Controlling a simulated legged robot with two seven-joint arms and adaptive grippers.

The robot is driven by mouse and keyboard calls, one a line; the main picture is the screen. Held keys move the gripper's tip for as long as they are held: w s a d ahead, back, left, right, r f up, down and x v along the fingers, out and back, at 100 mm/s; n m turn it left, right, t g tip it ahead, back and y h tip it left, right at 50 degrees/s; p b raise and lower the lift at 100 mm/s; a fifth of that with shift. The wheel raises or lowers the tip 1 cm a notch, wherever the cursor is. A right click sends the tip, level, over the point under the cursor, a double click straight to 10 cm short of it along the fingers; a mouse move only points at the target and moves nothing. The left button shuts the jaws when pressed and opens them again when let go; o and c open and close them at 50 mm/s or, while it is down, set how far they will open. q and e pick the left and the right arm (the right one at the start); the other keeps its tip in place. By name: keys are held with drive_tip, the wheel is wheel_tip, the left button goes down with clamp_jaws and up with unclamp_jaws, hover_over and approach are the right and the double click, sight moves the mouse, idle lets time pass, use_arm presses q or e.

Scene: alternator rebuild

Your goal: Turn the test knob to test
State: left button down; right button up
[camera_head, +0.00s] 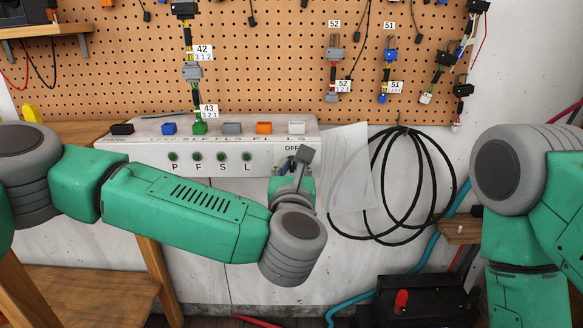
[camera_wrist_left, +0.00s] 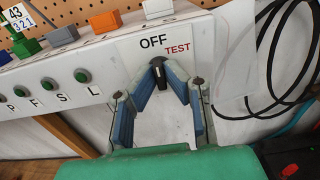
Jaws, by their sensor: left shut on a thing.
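The test box (camera_head: 225,158) is a long white panel against the pegboard wall. Its small black test knob (camera_wrist_left: 159,74) shows in the left wrist view, below the printed OFF label (camera_wrist_left: 153,41) and the red TEST label (camera_wrist_left: 177,49). The knob points up, roughly towards OFF. My left gripper (camera_wrist_left: 161,82) has its two blue-grey fingers closed in on either side of the knob. In the head view, my left gripper (camera_head: 293,172) is at the right end of the box and hides the knob and TEST label. My right arm is at the right; its gripper is out of view.
Several round green-centred buttons (camera_head: 196,157) and coloured connectors (camera_head: 264,127) line the box. A clear sheet (camera_head: 347,170) and a coiled black cable (camera_head: 432,190) hang just right of it. A black case (camera_head: 425,300) stands below right.

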use_arm(q)
drive_tip(key=shift+a, duration=0.1)
drive_tip(key=m+p, duration=0.5)
drive_tip(key=shift+d+r+m, duration=0.2)
drive_tip(key=shift+m, duration=0.1)
drive_tip(key=shift+f+m+p, duration=0.15)
drive_tip(key=shift+m+p, duration=1)
drive_tip(key=shift+m, duration=0.4)
drive_tip(key=shift+f+m+p, duration=0.1)
drive_tip(key=shift+m+p, duration=1.05)
drive_tip(key=shift+m, duration=0.4)
drive_tip(key=shift+s+f, duration=0.1)
drive_tip(key=c, duration=1.8)
unclamp_jaws()
drive_tip(key=shift+o, duration=0.6)
drive_tip(key=shift+d, duration=0.15)
